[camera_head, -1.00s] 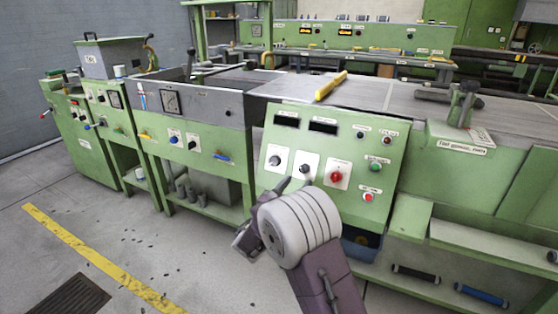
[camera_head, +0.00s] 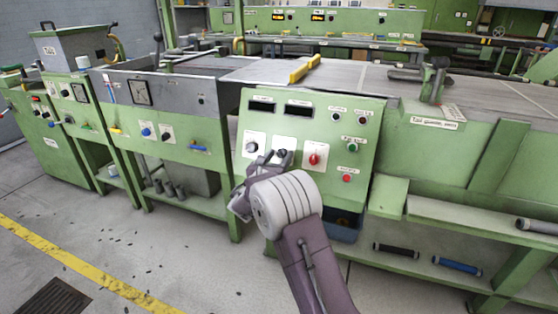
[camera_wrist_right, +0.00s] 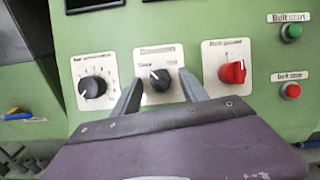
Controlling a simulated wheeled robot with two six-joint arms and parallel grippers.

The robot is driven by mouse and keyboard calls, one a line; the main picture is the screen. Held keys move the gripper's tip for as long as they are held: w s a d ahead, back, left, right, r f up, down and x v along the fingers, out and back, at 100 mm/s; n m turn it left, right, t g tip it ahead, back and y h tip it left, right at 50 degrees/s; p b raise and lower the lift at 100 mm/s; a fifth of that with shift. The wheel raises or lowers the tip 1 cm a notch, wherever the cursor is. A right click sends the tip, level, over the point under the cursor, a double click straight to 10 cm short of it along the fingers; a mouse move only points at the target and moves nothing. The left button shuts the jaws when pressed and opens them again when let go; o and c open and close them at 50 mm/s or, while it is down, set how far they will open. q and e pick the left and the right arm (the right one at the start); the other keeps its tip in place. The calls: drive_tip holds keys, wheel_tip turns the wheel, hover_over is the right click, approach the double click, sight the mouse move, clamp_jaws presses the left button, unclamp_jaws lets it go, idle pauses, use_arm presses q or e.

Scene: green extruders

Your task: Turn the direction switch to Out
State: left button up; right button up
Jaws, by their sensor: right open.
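The green control panel (camera_head: 310,135) faces me with three dials in a row. The middle one is a small black knob (camera_wrist_right: 159,80) with a white pointer line pointing up and to the left, on a white label plate whose words are too blurred to read surely. It also shows in the head view (camera_head: 282,154), partly behind the gripper. My right gripper (camera_wrist_right: 160,84) is open, with one finger on each side of this knob, in front of the panel; I cannot tell whether they touch it. In the head view my right gripper (camera_head: 268,160) is seen from behind. My left gripper is not in view.
Left of the middle knob is a larger black dial (camera_wrist_right: 92,87), right of it a red knob (camera_wrist_right: 232,72). Farther right are a green button (camera_wrist_right: 291,32) and a red button (camera_wrist_right: 290,91). A conveyor table (camera_head: 345,80) extends behind the panel.

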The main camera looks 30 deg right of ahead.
clamp_jaws()
